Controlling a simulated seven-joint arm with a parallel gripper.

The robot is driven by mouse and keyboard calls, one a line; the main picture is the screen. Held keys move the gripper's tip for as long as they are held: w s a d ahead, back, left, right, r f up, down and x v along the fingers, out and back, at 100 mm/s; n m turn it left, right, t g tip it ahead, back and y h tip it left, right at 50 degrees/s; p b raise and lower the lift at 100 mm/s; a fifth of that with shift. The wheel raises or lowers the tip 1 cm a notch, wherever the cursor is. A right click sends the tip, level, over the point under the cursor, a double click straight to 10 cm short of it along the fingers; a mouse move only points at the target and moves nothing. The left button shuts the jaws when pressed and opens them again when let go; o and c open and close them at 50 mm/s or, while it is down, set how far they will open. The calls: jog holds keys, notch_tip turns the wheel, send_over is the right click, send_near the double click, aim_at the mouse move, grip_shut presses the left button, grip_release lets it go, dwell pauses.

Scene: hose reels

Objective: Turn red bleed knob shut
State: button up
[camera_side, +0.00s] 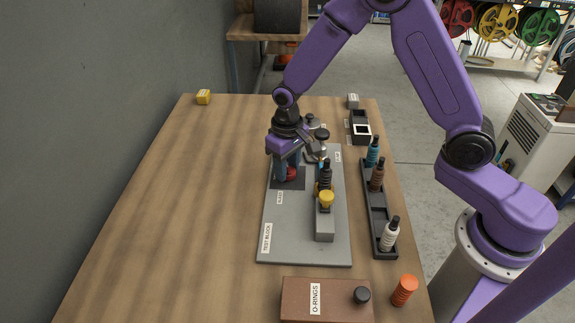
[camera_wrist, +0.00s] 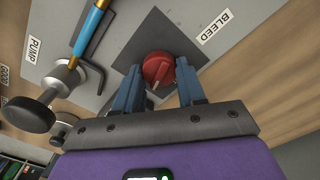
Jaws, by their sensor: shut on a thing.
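The red bleed knob (camera_side: 291,174) sits on a dark square patch of the grey test block plate (camera_side: 284,248). In the wrist view the knob (camera_wrist: 158,67) is round and red with a pale line on its near side, and the BLEED label (camera_wrist: 215,27) is to its upper right. My gripper (camera_side: 287,171) points down over the knob, and its blue fingers are closed on the knob's two sides. The fingers also show in the wrist view (camera_wrist: 159,76), one on each side of the knob. In the side view the fingers partly hide the knob.
In the wrist view a black knob (camera_wrist: 28,114) is near the PUMP label (camera_wrist: 33,50). A black bottle rack (camera_side: 377,217), a brown O-rings box (camera_side: 327,300) and an orange cylinder (camera_side: 404,290) stand nearby.

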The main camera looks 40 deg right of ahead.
jog(key=n, duration=0.7)
jog(key=shift+a, duration=0.1)
jog(key=n, duration=0.4)
jog(key=shift+n, duration=1.9)
jog(key=o, duration=1.1)
jog(key=shift+s, duration=0.1)
jog(key=shift+c, duration=0.2)
notch_tip(320, 180, up, 18)
jog(key=shift+f, duration=0.25)
jog(key=shift+s, duration=0.1)
